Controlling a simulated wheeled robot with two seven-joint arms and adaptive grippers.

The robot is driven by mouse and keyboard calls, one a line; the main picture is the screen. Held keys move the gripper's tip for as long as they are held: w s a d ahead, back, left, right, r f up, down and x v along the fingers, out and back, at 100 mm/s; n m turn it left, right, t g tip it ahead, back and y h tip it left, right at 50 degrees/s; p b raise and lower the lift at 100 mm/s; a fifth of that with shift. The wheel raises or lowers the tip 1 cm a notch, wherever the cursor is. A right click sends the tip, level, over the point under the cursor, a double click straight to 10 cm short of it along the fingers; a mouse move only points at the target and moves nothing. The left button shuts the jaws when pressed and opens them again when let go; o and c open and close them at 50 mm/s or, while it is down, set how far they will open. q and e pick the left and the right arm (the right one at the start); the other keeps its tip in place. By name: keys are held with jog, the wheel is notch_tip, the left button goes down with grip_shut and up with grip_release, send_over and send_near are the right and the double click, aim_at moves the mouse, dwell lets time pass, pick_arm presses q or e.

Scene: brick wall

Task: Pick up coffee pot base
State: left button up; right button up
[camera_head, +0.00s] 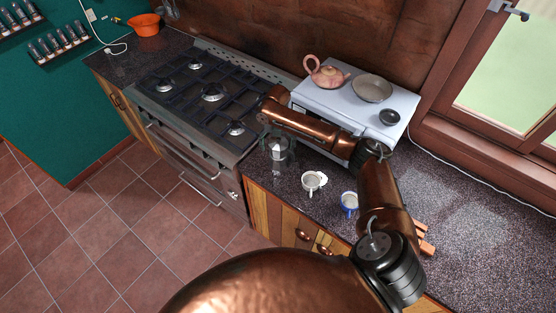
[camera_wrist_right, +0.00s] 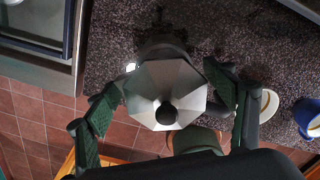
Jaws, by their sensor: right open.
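The coffee pot (camera_head: 278,150) is a small metallic pot standing on the dark speckled counter, close to the stove's right side. In the right wrist view the pot (camera_wrist_right: 147,82) shows from above, with a faceted silver top and a black knob. The top hides most of its base. My right gripper (camera_head: 275,138) is over the pot, pointing down. In the right wrist view the right gripper (camera_wrist_right: 163,82) is open, with one green-padded finger on each side of the pot. I cannot tell whether either finger touches it. My left gripper is not in view.
A white cup (camera_head: 311,181) and a blue mug (camera_head: 348,203) stand right of the pot near the counter's front edge. A gas stove (camera_head: 205,92) is on the left.

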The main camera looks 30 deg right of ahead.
aim_at(279, 167)
jog(key=f, duration=0.4)
jog(key=shift+s+d+f+p, duration=0.1)
jog(key=shift+s+p, duration=0.15)
jog(key=shift+p, duration=0.1)
jog(key=shift+c, duration=0.2)
jog(key=c, duration=1.9)
jog(key=shift+c, duration=0.5)
